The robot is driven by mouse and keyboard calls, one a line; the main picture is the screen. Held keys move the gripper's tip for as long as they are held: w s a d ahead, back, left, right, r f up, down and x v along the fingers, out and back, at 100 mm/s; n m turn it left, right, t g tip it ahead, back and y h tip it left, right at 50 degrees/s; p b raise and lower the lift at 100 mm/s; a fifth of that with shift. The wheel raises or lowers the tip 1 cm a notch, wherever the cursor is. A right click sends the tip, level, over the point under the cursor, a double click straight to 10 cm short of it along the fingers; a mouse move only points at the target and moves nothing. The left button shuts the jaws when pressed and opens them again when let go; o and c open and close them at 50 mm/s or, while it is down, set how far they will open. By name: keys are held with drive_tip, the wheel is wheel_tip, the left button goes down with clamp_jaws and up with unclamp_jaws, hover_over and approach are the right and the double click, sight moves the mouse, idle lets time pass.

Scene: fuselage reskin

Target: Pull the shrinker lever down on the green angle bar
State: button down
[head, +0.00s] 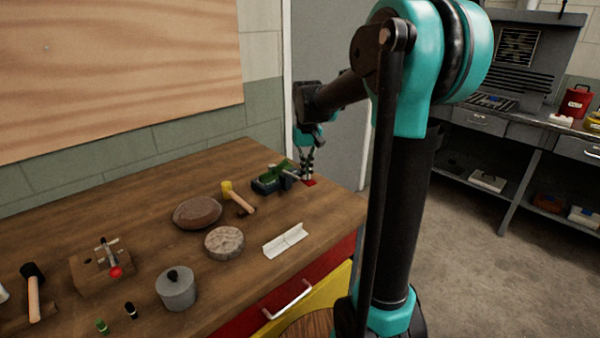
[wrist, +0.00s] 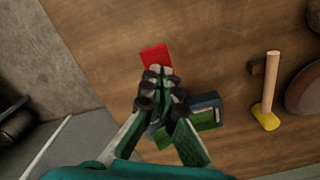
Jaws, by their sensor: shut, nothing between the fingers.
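A green shrinker (head: 270,180) with a dark base stands near the far right end of the wooden bench. It also shows in the wrist view (wrist: 207,120), partly behind my fingers. A pale bar, which may be its lever, reaches from its top toward my gripper (head: 308,174). My gripper (wrist: 160,72) is shut and empty, pointing down just right of the shrinker. I cannot tell whether it touches the lever. A flat red patch (wrist: 155,56) lies by the fingertips. I cannot make out a green angle bar apart from the shrinker.
A yellow-headed mallet (head: 238,198), a brown leather bag (head: 197,213), a round stump-like block (head: 224,242) and a white angle piece (head: 285,241) lie left of and nearer than the shrinker. The bench edge is close on the right.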

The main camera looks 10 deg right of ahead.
wheel_tip(320, 180, up, 9)
drive_tip(key=shift+f, duration=0.2)
idle(0.7)
idle(0.6)
drive_tip(key=shift+f, duration=2.1)
drive_tip(key=shift+f, duration=0.1)
idle(0.3)
drive_tip(key=shift+f, duration=3.4)
drive_tip(key=shift+r, duration=0.15)
wheel_tip(320, 180, up, 11)
